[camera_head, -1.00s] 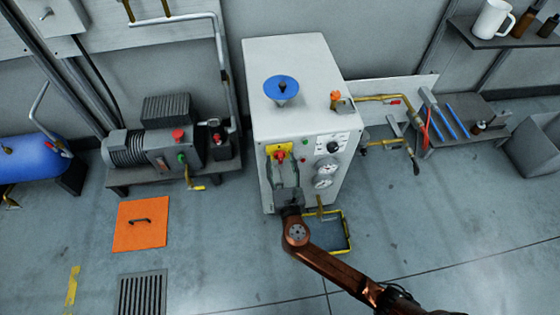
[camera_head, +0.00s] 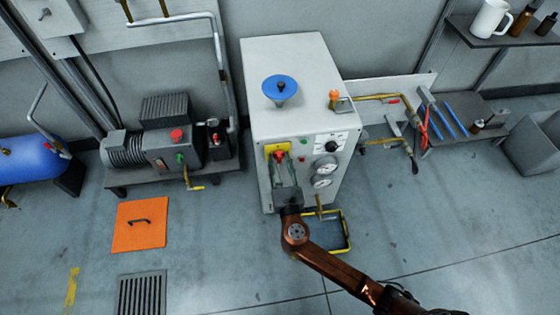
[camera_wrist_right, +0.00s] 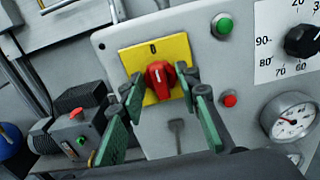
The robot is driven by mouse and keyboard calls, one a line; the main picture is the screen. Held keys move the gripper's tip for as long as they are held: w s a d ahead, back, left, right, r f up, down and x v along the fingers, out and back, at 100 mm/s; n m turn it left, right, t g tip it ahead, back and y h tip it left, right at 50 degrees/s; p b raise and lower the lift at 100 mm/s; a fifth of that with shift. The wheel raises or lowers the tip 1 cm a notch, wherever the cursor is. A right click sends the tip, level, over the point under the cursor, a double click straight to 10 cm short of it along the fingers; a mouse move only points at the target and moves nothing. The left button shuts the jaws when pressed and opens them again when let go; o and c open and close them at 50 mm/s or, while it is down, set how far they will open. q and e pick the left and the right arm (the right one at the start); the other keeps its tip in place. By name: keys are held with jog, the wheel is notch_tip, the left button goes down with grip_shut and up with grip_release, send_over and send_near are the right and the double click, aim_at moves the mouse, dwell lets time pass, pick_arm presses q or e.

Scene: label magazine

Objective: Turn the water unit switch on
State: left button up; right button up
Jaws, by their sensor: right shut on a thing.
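The water unit is a pale grey cabinet (camera_head: 285,90) in the middle of the head view. Its switch is a red knob on a yellow plate (camera_head: 270,149) on the front face. In the right wrist view the red knob (camera_wrist_right: 160,76) sits below a dark mark on the plate (camera_wrist_right: 180,50). The knob's white line looks close to upright. My right gripper (camera_head: 281,160) is at the switch, its green-padded fingers (camera_wrist_right: 163,82) on either side of the knob and shut on it. My left gripper is not in view.
Green (camera_wrist_right: 223,25) and red (camera_wrist_right: 229,100) buttons, a black dial (camera_wrist_right: 301,40) and gauges (camera_head: 324,170) lie right of the switch. A motor pump (camera_head: 150,148) stands left of the cabinet.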

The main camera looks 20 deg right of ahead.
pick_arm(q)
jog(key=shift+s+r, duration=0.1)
pick_arm(e)
jog(key=m+p, duration=0.1)
jog(key=m, duration=0.2)
jog(key=shift+m, duration=1.3)
jog(key=shift+d+f+m, duration=0.1)
jog(key=shift+m, duration=0.7)
jog(key=shift+m+b, duration=0.35)
jog(key=shift+m, duration=0.65)
jog(key=m+b, duration=0.1)
jog(key=m, duration=0.4)
jog(key=shift+f+b, duration=0.2)
jog(key=shift+b, duration=0.2)
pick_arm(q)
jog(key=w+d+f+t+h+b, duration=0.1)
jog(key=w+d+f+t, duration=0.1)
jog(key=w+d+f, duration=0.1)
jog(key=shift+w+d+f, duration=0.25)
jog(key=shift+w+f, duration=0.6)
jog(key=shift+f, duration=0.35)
pick_arm(e)
jog(key=shift+d+m, duration=0.1)
jog(key=shift+m, duration=1.8)
jog(key=o, duration=1.1)
jog(key=shift+r, duration=0.1)
